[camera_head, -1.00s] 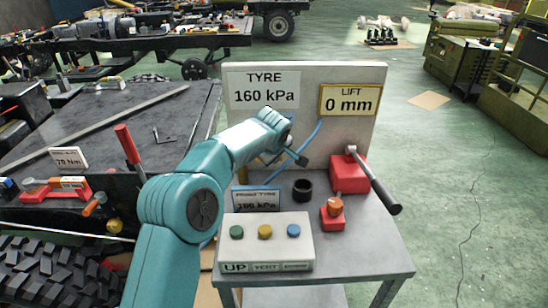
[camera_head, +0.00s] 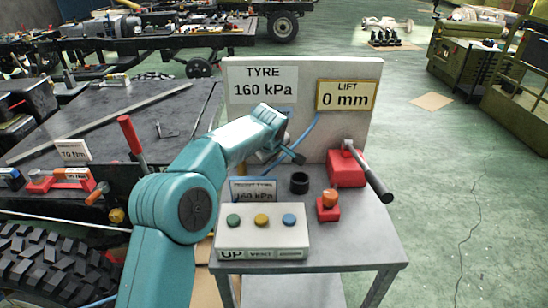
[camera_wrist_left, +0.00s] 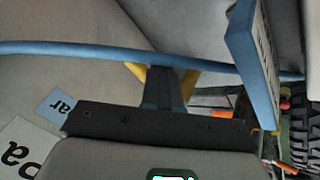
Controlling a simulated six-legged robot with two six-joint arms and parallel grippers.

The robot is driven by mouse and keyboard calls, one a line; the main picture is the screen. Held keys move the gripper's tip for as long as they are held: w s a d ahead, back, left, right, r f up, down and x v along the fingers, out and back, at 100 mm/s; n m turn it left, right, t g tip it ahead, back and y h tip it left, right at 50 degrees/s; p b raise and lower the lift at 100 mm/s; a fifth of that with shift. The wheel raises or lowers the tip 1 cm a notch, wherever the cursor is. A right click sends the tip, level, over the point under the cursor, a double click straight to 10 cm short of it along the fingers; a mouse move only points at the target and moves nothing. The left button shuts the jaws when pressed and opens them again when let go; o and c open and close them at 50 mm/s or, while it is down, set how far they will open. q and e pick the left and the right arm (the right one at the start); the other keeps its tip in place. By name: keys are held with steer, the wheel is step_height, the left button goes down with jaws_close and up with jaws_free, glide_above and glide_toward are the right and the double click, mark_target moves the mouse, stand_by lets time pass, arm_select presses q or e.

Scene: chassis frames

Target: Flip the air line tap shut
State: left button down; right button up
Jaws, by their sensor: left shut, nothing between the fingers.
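The blue air line (camera_head: 306,137) runs down the front of the pale panel behind my left arm. It crosses the left wrist view as a blue hose (camera_wrist_left: 90,47). Yellow parts (camera_wrist_left: 192,86) show on both sides of my left fingers in the wrist view, right under the hose; they may belong to the tap. The tap's body and handle position are hidden by my gripper and arm. My left gripper (camera_wrist_left: 168,84) is shut and empty, its fingertips close to the hose and yellow parts; contact cannot be told. In the head view it (camera_head: 296,157) is near the panel. My right gripper is not in view.
The grey stand (camera_head: 350,235) carries a button box (camera_head: 262,240), a black cup (camera_head: 299,183), a red block with an orange knob (camera_head: 329,204) and a red lever unit (camera_head: 346,168). A blue-edged sign (camera_wrist_left: 252,45) stands right beside my fingers. Open floor lies to the right.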

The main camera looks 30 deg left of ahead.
arm_select(q)
steer(key=s+d+r, duration=0.2)
steer(key=d+r, duration=0.3)
steer(key=r, duration=0.3)
steer(key=shift+r, duration=0.25)
steer(key=shift+s+d, duration=0.15)
